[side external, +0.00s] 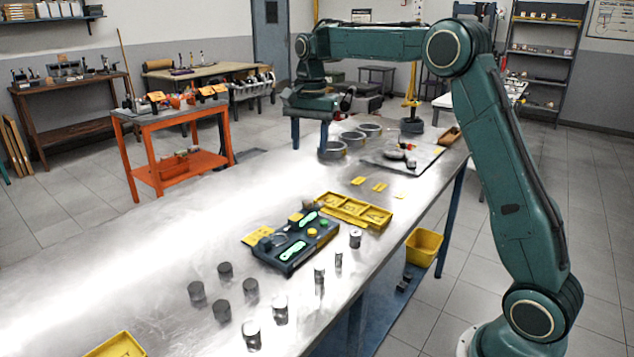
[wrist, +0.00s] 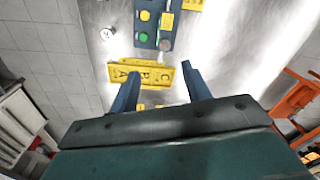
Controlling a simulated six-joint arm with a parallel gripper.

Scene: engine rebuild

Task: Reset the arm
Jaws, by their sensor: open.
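My gripper (side external: 309,143) hangs over the far part of the metal workbench, at the end of my green arm. Its two blue fingers point down and stand well apart, with nothing held. In the wrist view the open fingers (wrist: 160,70) frame part of a yellow lettered tray (wrist: 148,73) seen beyond them. This tray (side external: 350,222) lies on the bench, well nearer the side camera than the gripper.
A dark fixture (side external: 283,262) with green pieces sits mid-bench. Several metal cylinders (side external: 280,310) stand nearer the camera. Metal rings (side external: 369,130) and a grey mat (side external: 378,160) lie near the gripper. A yellow bin (side external: 424,248) is below the bench edge. An orange cart (side external: 180,160) stands left.

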